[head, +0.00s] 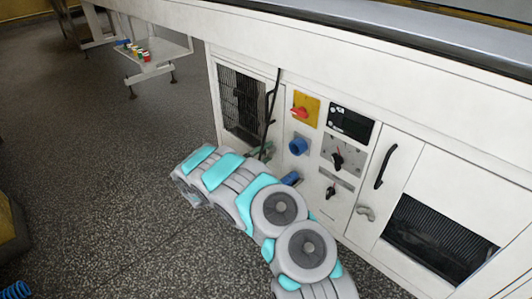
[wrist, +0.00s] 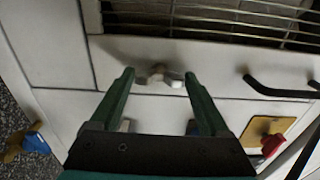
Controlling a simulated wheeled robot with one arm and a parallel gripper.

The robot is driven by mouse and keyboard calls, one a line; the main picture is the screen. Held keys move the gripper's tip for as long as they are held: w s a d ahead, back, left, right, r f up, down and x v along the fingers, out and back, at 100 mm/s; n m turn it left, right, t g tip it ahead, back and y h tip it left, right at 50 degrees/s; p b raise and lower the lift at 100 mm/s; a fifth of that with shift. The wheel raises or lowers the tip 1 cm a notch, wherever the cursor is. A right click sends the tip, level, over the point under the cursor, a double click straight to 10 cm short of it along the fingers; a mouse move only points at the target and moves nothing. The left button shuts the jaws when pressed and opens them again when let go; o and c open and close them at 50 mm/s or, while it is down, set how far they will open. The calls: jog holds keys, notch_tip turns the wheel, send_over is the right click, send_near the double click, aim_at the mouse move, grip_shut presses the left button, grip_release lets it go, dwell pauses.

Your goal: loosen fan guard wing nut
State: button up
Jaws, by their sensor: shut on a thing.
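The fan guard, a dark wire grille (head: 243,103), is set in the white cabinet front; in the wrist view its bars (wrist: 235,22) run across the top. The grey metal wing nut (wrist: 155,76) sits on the white panel just below the grille. My gripper (wrist: 159,74) has its two green fingers on either side of the wing nut, shut on its wings. In the head view only a bit of green gripper (head: 262,151) shows by the grille's lower right corner, and I cannot make out the wing nut there.
A black handle (wrist: 278,88) stands out right of the fingers. Beyond it are a yellow plate with a red switch (head: 301,112), a blue knob (head: 298,146) and a black display (head: 350,124). A second dark grille (head: 435,240) is at right.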

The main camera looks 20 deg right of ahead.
jog(key=shift+n, duration=0.3)
jog(key=o, duration=1.2)
jog(key=shift+a, duration=0.1)
jog(key=v, duration=0.7)
jog(key=shift+s+a+b, duration=0.1)
jog(key=shift+a+b, duration=0.2)
jog(key=shift+b, duration=0.05)
